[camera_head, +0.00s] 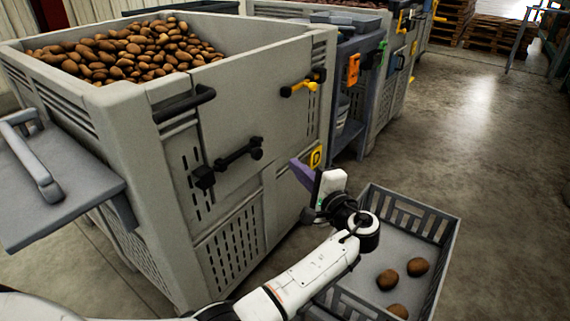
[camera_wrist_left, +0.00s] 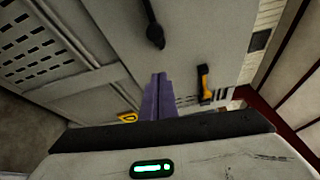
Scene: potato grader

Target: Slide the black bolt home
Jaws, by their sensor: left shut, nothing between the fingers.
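The black bolt (camera_head: 232,160) is on the front panel of the large grey potato bin. Its rod slants between a dark block at its left end and a knob at its right end. A black bar that seems to be part of the bolt shows at the top of the left wrist view (camera_wrist_left: 152,28). My left gripper (camera_head: 301,172), with purple fingers, is shut and empty. It is to the right of the bolt and slightly lower in the picture, apart from it. The shut fingers also show in the left wrist view (camera_wrist_left: 158,95). My right gripper is not in view.
The bin (camera_head: 240,85) also carries a black handle (camera_head: 185,103), a yellow-and-black latch (camera_head: 302,84) and a yellow D sign (camera_head: 316,157). A grey crate (camera_head: 448,255) holding potatoes stands below my left arm. A grey shelf (camera_head: 60,190) sticks out at the left. Floor at the right is clear.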

